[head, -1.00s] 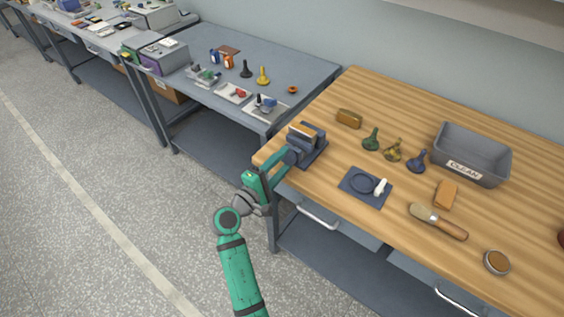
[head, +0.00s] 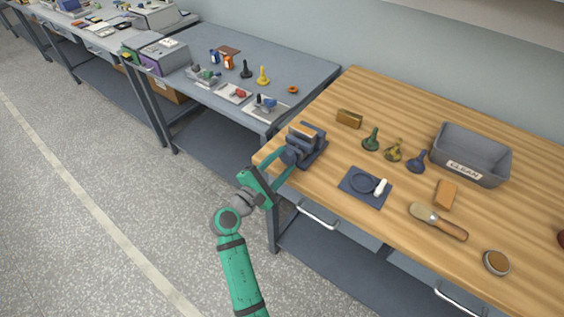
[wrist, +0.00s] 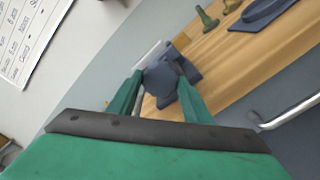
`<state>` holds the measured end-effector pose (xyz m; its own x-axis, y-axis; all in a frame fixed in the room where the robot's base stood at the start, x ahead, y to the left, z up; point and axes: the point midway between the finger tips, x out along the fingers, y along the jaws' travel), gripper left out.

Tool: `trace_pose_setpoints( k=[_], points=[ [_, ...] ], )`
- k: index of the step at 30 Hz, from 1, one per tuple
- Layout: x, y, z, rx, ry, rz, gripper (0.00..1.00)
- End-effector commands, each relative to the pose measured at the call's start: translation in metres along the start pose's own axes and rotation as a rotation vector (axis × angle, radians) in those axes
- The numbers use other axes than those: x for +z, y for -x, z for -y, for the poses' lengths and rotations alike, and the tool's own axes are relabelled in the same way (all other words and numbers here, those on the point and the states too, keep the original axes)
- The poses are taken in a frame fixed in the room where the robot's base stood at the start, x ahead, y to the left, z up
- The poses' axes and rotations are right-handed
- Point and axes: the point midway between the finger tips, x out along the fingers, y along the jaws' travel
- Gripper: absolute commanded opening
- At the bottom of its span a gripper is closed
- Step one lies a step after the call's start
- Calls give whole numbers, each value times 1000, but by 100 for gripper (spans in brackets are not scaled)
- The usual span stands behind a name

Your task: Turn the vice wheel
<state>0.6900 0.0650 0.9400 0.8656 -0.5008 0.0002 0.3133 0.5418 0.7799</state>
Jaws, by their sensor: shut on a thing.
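The dark blue-grey vice (head: 314,149) stands at the left front corner of the wooden bench. It holds a wood-topped piece between its jaws. Its wheel (wrist: 159,79) is a dark round disc facing the wrist camera, and it faces my arm in the head view (head: 290,155). My green gripper (head: 284,164) reaches in from the floor side at the bench edge. Its two fingers (wrist: 158,90) lie on either side of the wheel and are shut on it. The far side of the wheel and its screw are hidden.
The wooden bench (head: 400,101) also bears a dark mat (head: 352,197) with a ring and white piece, several bobbin-like pieces, a brush (head: 440,221) and a grey tray (head: 442,160) marked CLEAN. A drawer handle (head: 318,216) juts below the edge. A grey bench (head: 300,69) stands behind.

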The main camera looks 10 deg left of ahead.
Motion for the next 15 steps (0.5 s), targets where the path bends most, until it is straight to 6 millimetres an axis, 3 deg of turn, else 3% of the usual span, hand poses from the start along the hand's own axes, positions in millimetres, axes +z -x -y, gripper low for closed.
trace_pose_setpoints(
  k=[8,9,11,15],
  points=[
    [-2,1,0,1,0,-3,22],
    [-2,1,0,1,0,-3,50],
    [-1,1,0,1,0,-3,63],
    [-1,0,0,1,0,-2,63]
  ],
)
